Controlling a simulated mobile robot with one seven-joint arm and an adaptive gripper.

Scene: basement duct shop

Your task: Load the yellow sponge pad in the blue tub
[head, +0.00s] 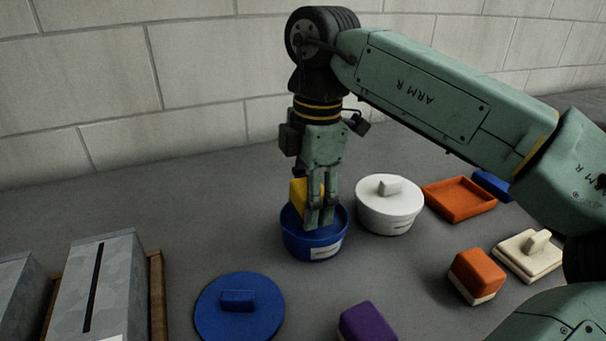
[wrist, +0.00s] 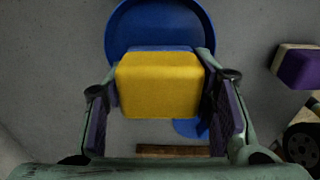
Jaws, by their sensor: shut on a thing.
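The yellow sponge pad (wrist: 158,86) is between the two fingers of my gripper (wrist: 162,108), which is shut on it. In the head view the yellow pad (head: 299,194) shows just left of my gripper (head: 318,222), partly hidden by the fingers. The blue tub (head: 316,246) stands open under the gripper, and the fingertips and pad are at its mouth. In the wrist view the tub's rim (wrist: 118,25) shows beyond the pad. Whether the pad touches the tub's floor is hidden.
A blue lid (head: 240,312) lies at front left. A lidded white tub (head: 388,212) stands close right of the blue tub. An orange tray (head: 459,199), orange sponge (head: 477,273), cream lid (head: 529,256) and purple sponge (head: 367,322) lie to the right and front. Grey metal boxes (head: 103,285) stand at left.

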